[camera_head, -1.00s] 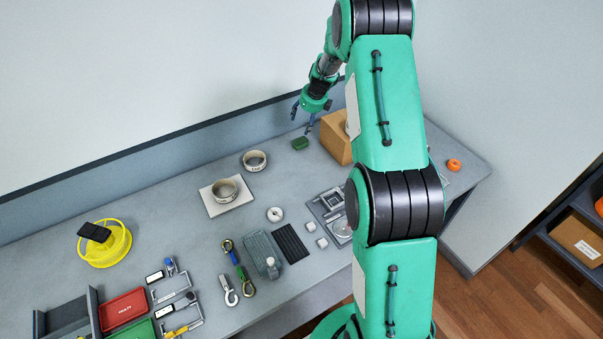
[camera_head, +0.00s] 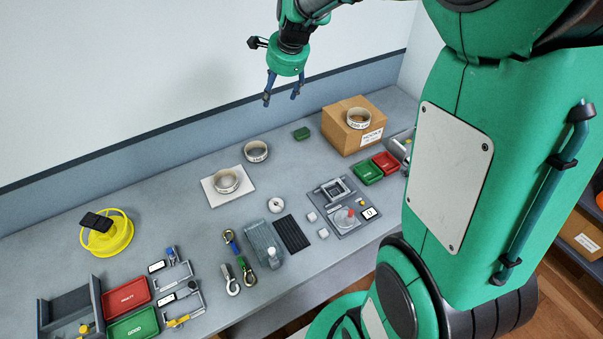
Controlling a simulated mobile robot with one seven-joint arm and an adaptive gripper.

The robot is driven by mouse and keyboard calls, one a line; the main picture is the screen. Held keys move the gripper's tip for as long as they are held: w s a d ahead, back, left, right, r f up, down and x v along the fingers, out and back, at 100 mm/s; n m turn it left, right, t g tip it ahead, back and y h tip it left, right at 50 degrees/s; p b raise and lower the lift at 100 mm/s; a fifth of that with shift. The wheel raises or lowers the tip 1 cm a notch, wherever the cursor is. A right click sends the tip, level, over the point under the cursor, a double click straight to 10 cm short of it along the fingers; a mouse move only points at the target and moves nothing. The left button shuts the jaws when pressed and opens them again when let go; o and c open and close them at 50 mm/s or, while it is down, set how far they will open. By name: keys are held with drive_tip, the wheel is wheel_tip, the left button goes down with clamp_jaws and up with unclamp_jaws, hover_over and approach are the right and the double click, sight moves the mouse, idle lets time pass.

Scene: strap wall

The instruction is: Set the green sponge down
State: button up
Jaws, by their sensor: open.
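The green sponge (camera_head: 302,133) lies on the grey bench (camera_head: 180,233) towards the back, left of the cardboard box. Nothing touches it from above. My gripper (camera_head: 281,101) is open and empty. It hangs in the air above and to the left of the sponge in the picture, its two blue fingers pointing down, clear of the bench.
A cardboard box (camera_head: 367,131) with a tape roll (camera_head: 358,118) on top stands right of the sponge. Another tape roll (camera_head: 256,152) stands to its left. A green tray (camera_head: 367,172) and red tray (camera_head: 386,162) lie in front of the box. Tools crowd the front.

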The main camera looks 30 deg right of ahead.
drive_tip(key=s+a+r+n, duration=0.4)
drive_tip(key=s, duration=0.4)
drive_tip(key=s+a+r+n, duration=0.3)
drive_tip(key=s+a+n, duration=0.2)
drive_tip(key=s, duration=0.4)
drive_tip(key=s+a+n, duration=0.2)
drive_tip(key=s+n, duration=0.2)
drive_tip(key=s, duration=0.5)
drive_tip(key=s+a+f+n, duration=0.1)
drive_tip(key=s+n, duration=0.4)
drive_tip(key=s, duration=0.4)
drive_tip(key=shift+s+a+n+t, duration=0.15)
drive_tip(key=shift+a+n+t, duration=0.15)
drive_tip(key=shift+a+t, duration=0.1)
drive_tip(key=shift+f, duration=0.1)
wheel_tip(320, 180, down, 7)
drive_tip(key=b, duration=0.7)
drive_tip(key=shift+f, duration=0.2)
